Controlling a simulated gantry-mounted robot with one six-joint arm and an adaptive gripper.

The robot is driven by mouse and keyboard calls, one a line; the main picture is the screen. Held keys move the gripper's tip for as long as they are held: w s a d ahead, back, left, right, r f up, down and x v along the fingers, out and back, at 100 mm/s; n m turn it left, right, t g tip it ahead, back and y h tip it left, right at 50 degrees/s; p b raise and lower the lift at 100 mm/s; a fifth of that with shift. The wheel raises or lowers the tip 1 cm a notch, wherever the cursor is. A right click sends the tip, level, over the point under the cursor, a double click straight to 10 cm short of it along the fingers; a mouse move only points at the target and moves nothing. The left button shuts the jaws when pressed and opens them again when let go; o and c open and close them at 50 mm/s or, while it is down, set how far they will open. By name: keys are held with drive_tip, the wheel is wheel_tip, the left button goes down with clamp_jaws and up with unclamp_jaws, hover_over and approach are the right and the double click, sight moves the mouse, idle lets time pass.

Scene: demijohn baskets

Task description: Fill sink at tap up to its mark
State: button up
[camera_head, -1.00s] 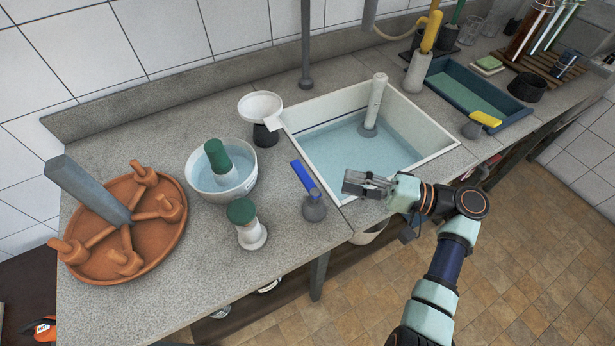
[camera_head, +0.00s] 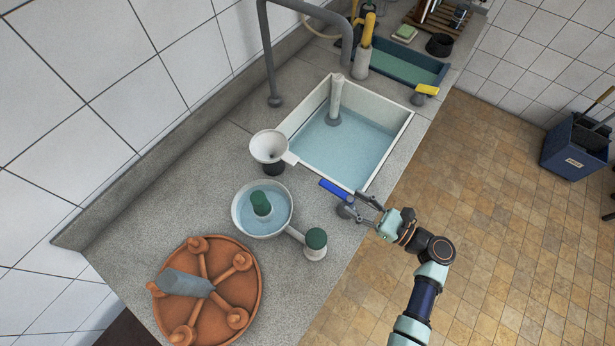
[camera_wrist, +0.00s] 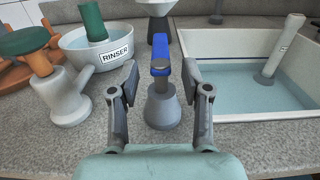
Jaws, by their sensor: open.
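The white-rimmed sink (camera_head: 399,136) holds pale blue water and a white standpipe (camera_head: 336,97). A grey valve with a blue lever (camera_head: 333,188) stands beside the sink's near left corner. My gripper (camera_head: 358,204) is open at this valve. In the wrist view, the open fingers of my gripper (camera_wrist: 160,90) stand on either side of the blue lever (camera_wrist: 160,62), which points away from me.
A bowl marked RINSER (camera_wrist: 113,57), a green-topped valve (camera_head: 315,244) and a white funnel (camera_head: 268,146) stand left of the sink. A terracotta dish (camera_head: 255,290) is nearer. A teal tray (camera_head: 406,69) and a yellow-handled valve (camera_head: 426,91) are beyond the sink.

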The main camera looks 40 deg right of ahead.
sight(336, 190)
drive_tip(key=shift+s+d+f, duration=0.1)
drive_tip(key=shift+s+f, duration=0.05)
drive_tip(key=shift+s, duration=0.05)
drive_tip(key=b+x, duration=0.1)
drive_tip(key=x, duration=0.6)
drive_tip(key=shift+w, duration=0.25)
clamp_jaws()
